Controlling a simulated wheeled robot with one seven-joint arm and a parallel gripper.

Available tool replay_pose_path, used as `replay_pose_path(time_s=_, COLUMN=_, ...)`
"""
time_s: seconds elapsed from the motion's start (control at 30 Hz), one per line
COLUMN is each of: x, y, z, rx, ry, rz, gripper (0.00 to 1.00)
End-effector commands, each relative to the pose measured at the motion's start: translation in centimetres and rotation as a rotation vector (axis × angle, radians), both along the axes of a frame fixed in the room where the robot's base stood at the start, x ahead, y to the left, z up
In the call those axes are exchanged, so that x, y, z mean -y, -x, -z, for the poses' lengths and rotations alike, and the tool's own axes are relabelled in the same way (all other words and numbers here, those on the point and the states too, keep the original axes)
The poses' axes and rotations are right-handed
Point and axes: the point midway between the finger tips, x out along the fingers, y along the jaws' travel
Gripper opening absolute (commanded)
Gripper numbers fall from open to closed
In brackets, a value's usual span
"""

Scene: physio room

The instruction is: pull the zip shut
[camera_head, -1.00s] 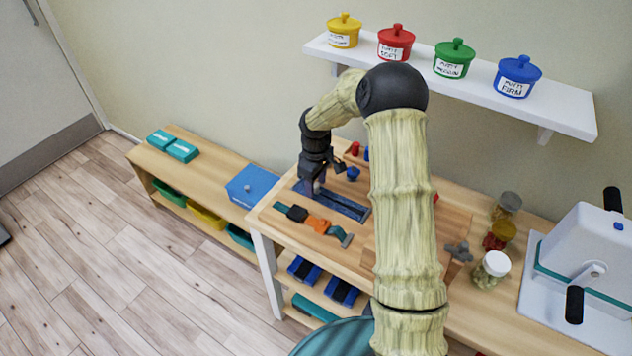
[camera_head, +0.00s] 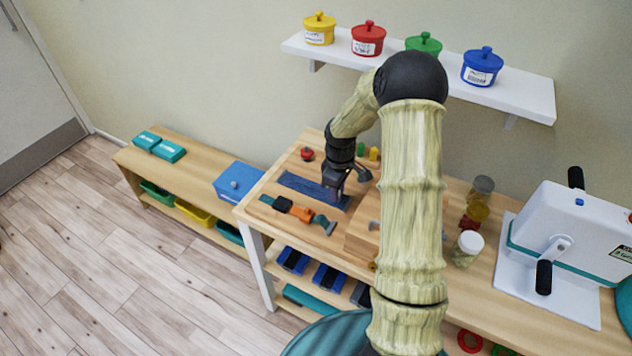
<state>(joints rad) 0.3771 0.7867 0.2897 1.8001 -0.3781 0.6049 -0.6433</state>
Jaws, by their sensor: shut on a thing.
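The zip strip (camera_head: 305,186) is a long dark blue band lying flat on the wooden table board. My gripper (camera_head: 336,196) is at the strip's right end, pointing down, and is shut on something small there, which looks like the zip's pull. The pull itself is too small and too hidden by the fingers to make out. Left of my gripper, the strip's surface shows clear; its teeth cannot be told apart at this size.
Jars (camera_head: 467,248) and a white cranked machine (camera_head: 560,240) stand to the right. A blue box (camera_head: 239,181) is at left, and a shelf with pots (camera_head: 420,75) hangs above.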

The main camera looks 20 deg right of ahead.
Motion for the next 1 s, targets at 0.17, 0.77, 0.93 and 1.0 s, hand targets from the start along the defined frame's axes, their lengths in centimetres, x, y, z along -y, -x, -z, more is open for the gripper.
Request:
replay_pose_path(time_s=0.17, x=1.4, y=1.8, z=-0.1, rx=-0.005, ry=-0.008, rz=0.001, gripper=0.0)
replay_pose_path(time_s=0.77, x=1.2, y=1.8, z=0.0, rx=-0.004, ry=-0.008, rz=-0.004, gripper=0.47)
replay_pose_path(time_s=0.93, x=1.1, y=1.7, z=-0.4, rx=-0.004, ry=-0.008, rz=-0.004, gripper=0.47)
replay_pose_path(time_s=1.0, x=1.2, y=1.7, z=-0.9, rx=-0.002, ry=-0.008, rz=-0.003, gripper=0.47)
